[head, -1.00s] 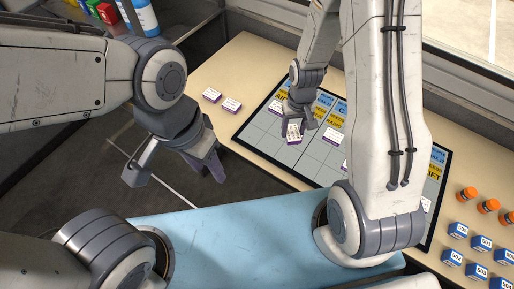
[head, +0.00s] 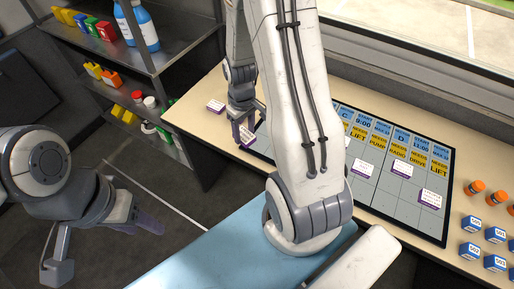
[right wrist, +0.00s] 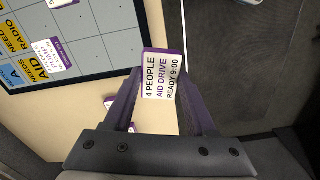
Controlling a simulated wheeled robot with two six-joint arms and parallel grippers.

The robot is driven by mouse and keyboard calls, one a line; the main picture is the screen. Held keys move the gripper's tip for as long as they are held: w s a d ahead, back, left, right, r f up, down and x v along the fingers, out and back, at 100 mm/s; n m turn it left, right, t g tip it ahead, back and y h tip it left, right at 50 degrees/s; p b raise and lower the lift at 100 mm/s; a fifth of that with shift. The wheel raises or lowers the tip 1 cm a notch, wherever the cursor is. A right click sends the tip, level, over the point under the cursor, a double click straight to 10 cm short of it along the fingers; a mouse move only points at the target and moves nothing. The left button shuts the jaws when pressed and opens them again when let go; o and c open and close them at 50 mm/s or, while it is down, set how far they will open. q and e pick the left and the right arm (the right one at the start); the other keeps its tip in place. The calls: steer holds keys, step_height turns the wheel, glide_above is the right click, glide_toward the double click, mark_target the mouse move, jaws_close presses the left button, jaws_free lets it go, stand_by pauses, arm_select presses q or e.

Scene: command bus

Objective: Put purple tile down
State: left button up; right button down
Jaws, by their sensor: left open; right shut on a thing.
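My right gripper (head: 244,118) is shut on a white tile with purple edges (head: 248,136). In the right wrist view the tile (right wrist: 162,76) reads "4 PEOPLE AID DRIVE READY 9:00" and sits between the two fingertips. It is over the bare cream table near the left end of the board (head: 398,208); I cannot tell whether it touches the table. Another purple-edged tile (head: 215,106) lies on the table to the left, partly hidden behind the gripper in the wrist view (right wrist: 110,128). My left gripper (head: 104,248) is open and empty over the floor.
Several purple-edged tiles lie on the board, one at its right (head: 432,199). A shelf unit (head: 165,60) with bottles stands at the left. My right arm hides the board's middle.

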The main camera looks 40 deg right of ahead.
steer(key=s+d+r+n+b, duration=0.2)
steer(key=s+d+n+b, duration=0.15)
steer(key=s+d, duration=0.85)
steer(key=shift+m, duration=0.25)
steer(key=w+a+f, duration=0.1)
steer(key=w+f, duration=0.1)
steer(key=w, duration=0.1)
steer(key=w+a+f+p, duration=0.1)
steer(key=w+f, duration=0.1)
steer(key=w, duration=0.2)
steer(key=w+a+f, duration=0.2)
steer(key=w, duration=0.2)
steer(key=shift+w+f, duration=0.1)
steer(key=shift+f, duration=0.1)
step_height(320, 180, down, 4)
steer(key=shift+a+r+p, duration=0.1)
steer(key=shift+p, duration=0.35)
arm_select(q)
step_height(320, 180, down, 3)
steer(key=shift+r, duration=0.1)
arm_select(e)
steer(key=shift+w+f, duration=0.1)
steer(key=shift+f, duration=0.1)
steer(key=shift+f, duration=0.15)
steer(key=shift+c, duration=1.1)
jaws_free()
